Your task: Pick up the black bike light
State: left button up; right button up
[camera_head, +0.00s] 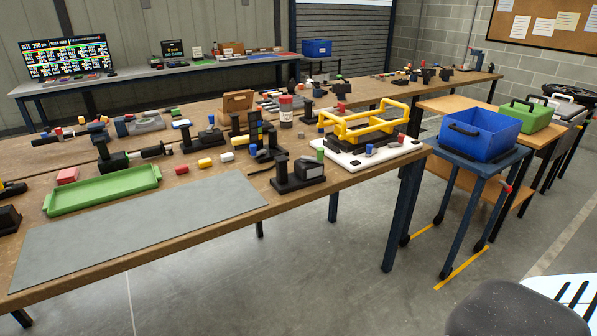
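Several small black objects lie on the long wooden workbench (330,198), and I cannot tell for sure which is the black bike light. A black block-shaped device with a grey face (308,169) sits on a black base near the bench's front edge, right of the grey mat. A dark boxy object (8,219) is cut off by the left edge of the view. A black cylindrical piece (153,151) lies behind the green tray. Neither of my grippers is in view.
A grey mat (140,232) lies bare at the bench front. Behind it are a green tray (102,191) and many small parts. A yellow frame (362,125) stands on a white board. A blue bin (480,133) is on a side stand at right. Open floor lies in front.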

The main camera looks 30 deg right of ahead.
aim_at(307, 174)
jog(key=i+l+z, duration=0.35)
jog(key=i+z, duration=0.3)
jog(key=i, duration=0.25)
